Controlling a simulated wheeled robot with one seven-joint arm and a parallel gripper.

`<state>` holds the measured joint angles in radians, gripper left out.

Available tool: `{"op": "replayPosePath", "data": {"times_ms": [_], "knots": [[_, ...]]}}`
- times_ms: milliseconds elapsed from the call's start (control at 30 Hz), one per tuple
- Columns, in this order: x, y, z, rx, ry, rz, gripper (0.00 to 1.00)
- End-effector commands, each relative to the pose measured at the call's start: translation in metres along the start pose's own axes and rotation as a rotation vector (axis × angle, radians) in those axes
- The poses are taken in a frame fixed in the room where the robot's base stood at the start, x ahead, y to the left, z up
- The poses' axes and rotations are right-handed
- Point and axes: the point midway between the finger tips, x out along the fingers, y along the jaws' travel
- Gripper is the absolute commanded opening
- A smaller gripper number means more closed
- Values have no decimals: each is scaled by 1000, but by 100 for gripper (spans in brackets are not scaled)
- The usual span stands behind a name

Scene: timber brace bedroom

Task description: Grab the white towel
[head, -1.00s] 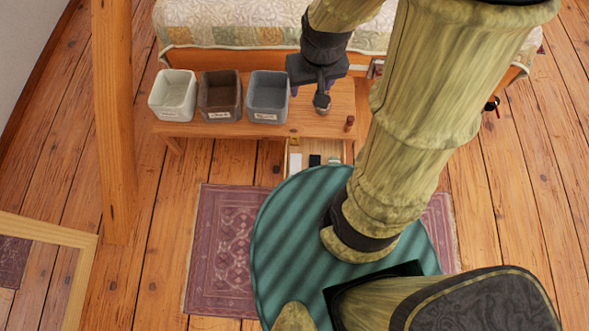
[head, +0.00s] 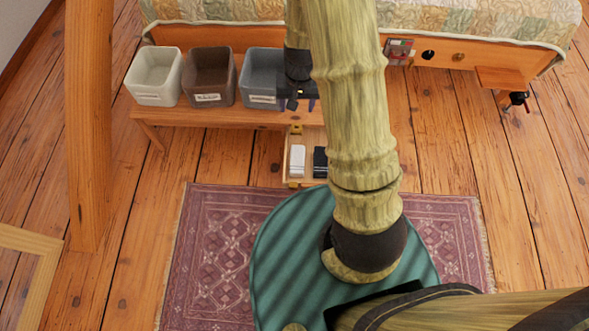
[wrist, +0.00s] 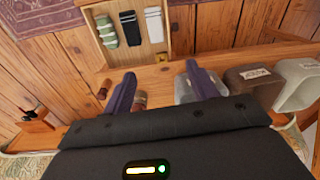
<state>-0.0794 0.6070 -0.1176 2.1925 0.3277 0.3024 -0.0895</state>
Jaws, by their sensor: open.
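The white towel (head: 297,160) lies rolled or folded in an open wooden drawer (head: 291,183) below the bench. It also shows in the wrist view (wrist: 153,25), right of a black towel (wrist: 129,29) and a green towel (wrist: 105,31). In the head view my arm hides the drawer's right part and the green towel. My gripper (head: 298,104) is over the bench beside the grey bin. Its two purple fingers are apart in the wrist view (wrist: 160,72), with nothing between them. The towel is beyond the fingertips, not touched.
White (head: 155,77), brown (head: 210,78) and grey (head: 260,78) bins stand on the wooden bench (head: 185,117). A small reddish object (wrist: 103,90) stands on it too. A bed (head: 480,20) is behind. A timber post (head: 88,130) rises at left. A patterned rug (head: 215,250) covers the floor.

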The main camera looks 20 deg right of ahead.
Motion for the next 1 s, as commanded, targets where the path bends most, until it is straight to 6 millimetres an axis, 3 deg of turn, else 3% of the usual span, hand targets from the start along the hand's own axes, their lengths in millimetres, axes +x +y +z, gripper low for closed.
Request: {"op": "replayPosePath", "data": {"times_ms": [33, 100, 300, 400, 500, 867, 1000], "knots": [[38, 3, -2, 14, -9, 6, 58], [68, 6, -5, 32, -18, 12, 58], [152, 9, -12, 65, -39, 31, 58], [178, 7, -14, 71, -45, 38, 58], [190, 6, -15, 74, -47, 42, 58], [191, 4, -15, 73, -48, 43, 58], [203, 5, -14, 74, -50, 43, 58]]}}
